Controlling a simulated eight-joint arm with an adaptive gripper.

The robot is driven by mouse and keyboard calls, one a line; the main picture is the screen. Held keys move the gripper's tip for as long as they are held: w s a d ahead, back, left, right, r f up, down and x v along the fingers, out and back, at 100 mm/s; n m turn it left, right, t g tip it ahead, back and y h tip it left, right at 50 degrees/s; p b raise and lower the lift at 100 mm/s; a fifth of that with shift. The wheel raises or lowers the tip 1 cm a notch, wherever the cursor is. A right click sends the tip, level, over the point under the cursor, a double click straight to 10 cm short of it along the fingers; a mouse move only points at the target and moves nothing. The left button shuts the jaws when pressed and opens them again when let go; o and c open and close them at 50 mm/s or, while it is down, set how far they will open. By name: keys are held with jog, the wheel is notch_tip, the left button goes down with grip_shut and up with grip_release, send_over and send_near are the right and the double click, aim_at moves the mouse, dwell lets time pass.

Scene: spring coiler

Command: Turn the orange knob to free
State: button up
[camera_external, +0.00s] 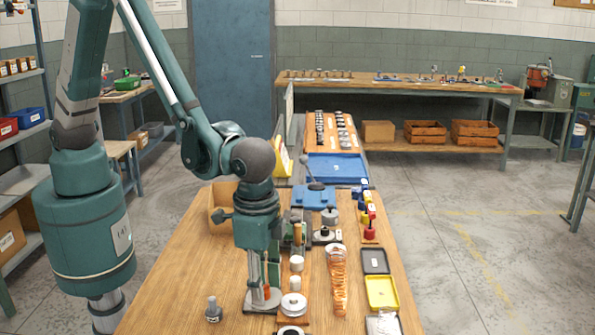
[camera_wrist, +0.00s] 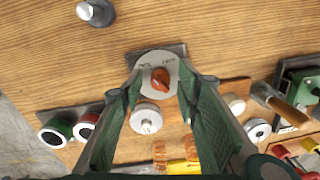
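The orange knob (camera_wrist: 160,80) sits on a pale round dial plate (camera_wrist: 152,62) with small dark markings too small to read. The knob's long side runs roughly up and down in the wrist view. My gripper (camera_wrist: 160,78) is open, with one green finger on each side of the knob and a visible gap on both sides. In the external view my gripper (camera_external: 262,285) points straight down, low over the pale dial plate (camera_external: 258,306) on the wooden bench. There the fingers mostly hide the knob.
A grey post on a round base (camera_external: 213,309) stands left of the gripper. White spools (camera_external: 293,304) and a copper coil (camera_external: 338,283) stand to the right. Yellow (camera_external: 381,304) and black trays lie near the right edge. The bench's left part is clear wood.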

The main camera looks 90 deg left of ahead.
jog(key=shift+f, duration=0.1)
jog(key=c, duration=0.9)
jog(key=shift+m+b, duration=0.5)
jog(key=o, duration=0.9)
notch_tip(320, 180, up, 12)
jog(key=shift+d, duration=0.3)
